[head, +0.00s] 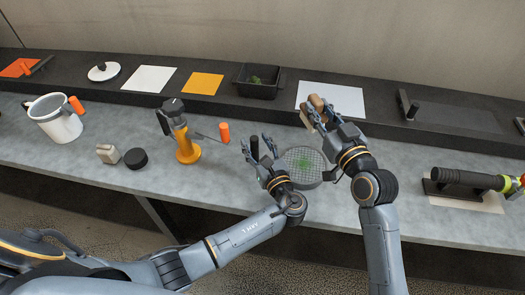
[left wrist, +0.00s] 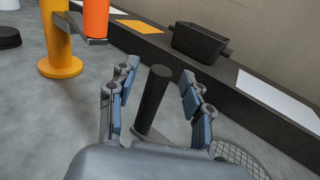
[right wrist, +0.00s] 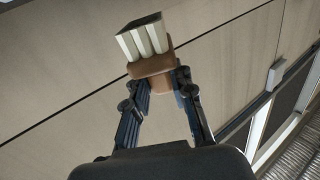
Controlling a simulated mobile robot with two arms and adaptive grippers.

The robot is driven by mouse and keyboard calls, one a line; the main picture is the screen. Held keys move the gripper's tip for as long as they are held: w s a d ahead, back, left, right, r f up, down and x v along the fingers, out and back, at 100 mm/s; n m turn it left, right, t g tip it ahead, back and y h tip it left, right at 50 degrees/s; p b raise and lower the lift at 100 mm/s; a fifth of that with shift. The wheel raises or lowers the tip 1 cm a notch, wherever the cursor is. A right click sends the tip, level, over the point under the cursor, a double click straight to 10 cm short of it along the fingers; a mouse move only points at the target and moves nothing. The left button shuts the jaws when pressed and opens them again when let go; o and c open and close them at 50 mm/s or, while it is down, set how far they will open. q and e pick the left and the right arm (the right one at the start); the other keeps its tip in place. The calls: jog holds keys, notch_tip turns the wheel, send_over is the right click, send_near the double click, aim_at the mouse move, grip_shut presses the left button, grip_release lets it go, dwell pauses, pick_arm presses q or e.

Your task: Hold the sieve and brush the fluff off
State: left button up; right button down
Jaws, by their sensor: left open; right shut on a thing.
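The round sieve (head: 309,178) with a grey mesh lies on the table's front part, between my arms. Some green fluff (head: 302,163) shows on its mesh. My left gripper (head: 260,148) is open around a dark handle (head: 254,146). In the left wrist view the handle (left wrist: 153,98) stands between the two fingers (left wrist: 158,88), with a gap on each side. The mesh edge (left wrist: 240,158) shows at lower right there. My right gripper (head: 315,112) is shut on a brown brush (right wrist: 152,66), raised above the sieve's far side. Its pale bristles (right wrist: 143,38) point away from my palm.
A dark bin (head: 258,90) with green bits stands on the raised back ledge, beside a white sheet (head: 335,97). A yellow stand (head: 187,150) with an orange-handled tool is left of my left gripper. A white pot (head: 55,122) is far left.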

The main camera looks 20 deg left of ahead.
pick_arm(q)
jog(key=shift+x, duration=1)
grip_shut()
jog(key=shift+f, duration=0.1)
dwell(0.6)
